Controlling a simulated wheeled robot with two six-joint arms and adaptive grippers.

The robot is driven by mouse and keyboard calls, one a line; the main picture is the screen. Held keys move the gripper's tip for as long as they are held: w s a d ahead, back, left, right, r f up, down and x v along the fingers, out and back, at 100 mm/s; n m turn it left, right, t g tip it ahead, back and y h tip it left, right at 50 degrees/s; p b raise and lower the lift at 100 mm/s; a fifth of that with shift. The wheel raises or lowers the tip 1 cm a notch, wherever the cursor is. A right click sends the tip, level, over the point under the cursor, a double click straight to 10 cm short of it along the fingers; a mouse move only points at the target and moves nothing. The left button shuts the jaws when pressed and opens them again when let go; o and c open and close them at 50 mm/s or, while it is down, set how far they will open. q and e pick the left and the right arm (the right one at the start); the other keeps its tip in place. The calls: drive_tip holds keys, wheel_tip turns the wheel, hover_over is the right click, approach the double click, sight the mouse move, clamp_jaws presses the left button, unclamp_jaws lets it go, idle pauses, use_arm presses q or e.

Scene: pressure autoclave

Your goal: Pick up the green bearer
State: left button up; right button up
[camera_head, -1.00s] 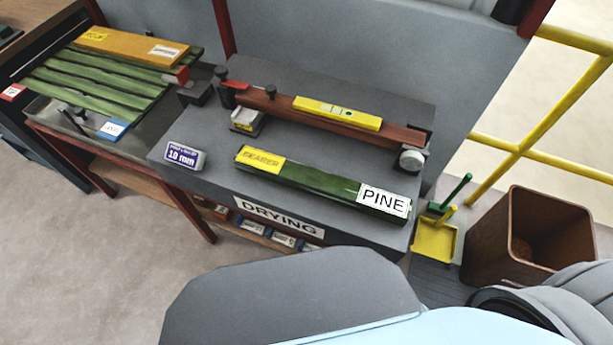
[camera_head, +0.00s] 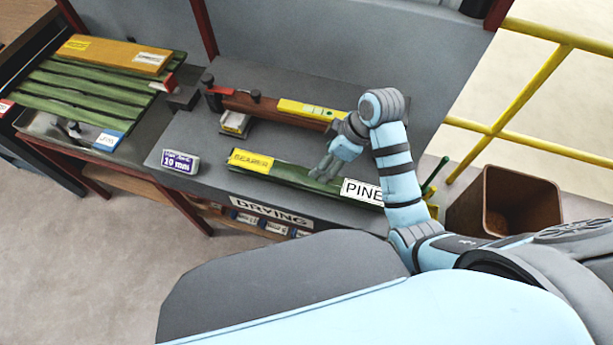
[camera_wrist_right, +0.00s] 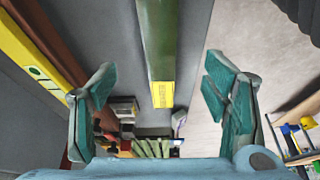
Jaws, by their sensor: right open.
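The green bearer (camera_head: 290,175) lies on the dark grey bench top, with a yellow BEARER label at its left end and a white PINE label at its right. My right gripper (camera_head: 325,172) is over the bearer's middle, in front of part of it. In the right wrist view the gripper (camera_wrist_right: 160,100) is open, its fingers wide apart. The bearer (camera_wrist_right: 157,40) runs between and beyond them, its yellow label toward the lower part; no finger visibly touches it. My left gripper is not in view.
A brown beam with a yellow spirit level (camera_head: 305,110) lies just behind the bearer. A 10 mm block (camera_head: 180,162) stands left of it. Several green slats (camera_head: 80,100) lie under an orange board (camera_head: 115,55) at the left. A brown bin (camera_head: 505,200) stands right.

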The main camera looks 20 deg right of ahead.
sight(307, 176)
drive_tip(key=shift+n, duration=0.3)
drive_tip(key=b+x, duration=0.3)
drive_tip(key=x, duration=1.1)
drive_tip(key=shift+r, duration=0.2)
clamp_jaws()
